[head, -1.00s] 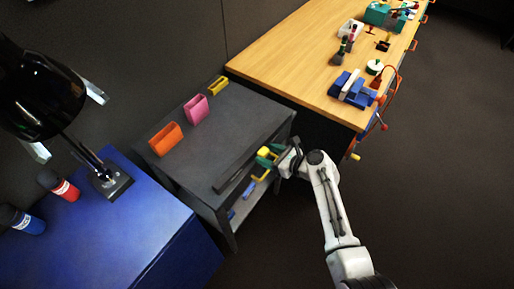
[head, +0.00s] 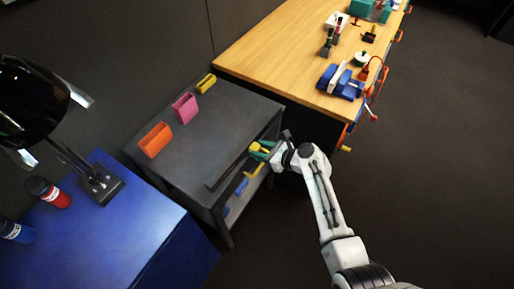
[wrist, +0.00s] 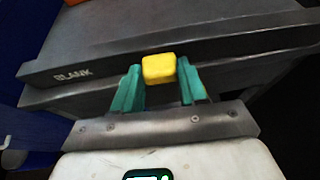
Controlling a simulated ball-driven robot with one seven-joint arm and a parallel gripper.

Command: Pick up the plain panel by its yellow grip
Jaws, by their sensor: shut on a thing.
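The plain panel (wrist: 90,68) is a long dark grey bar marked BLANK, lying along the near side of the grey cart top in the wrist view. Its yellow grip (wrist: 159,69) is between the two teal fingers of my gripper (wrist: 160,83), which is shut on it. In the head view the panel (head: 226,172) shows as a dark strip along the cart's right edge, and my gripper (head: 262,148) meets its yellow grip (head: 256,147) there. I cannot tell whether the panel touches the cart.
The grey cart (head: 200,130) carries orange (head: 156,139), pink (head: 184,107) and yellow (head: 206,83) holders. Blue and yellow items sit on its lower shelf. A blue cabinet (head: 130,235) with a lamp stands left; a wooden bench (head: 270,50) stands behind. Open floor lies right.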

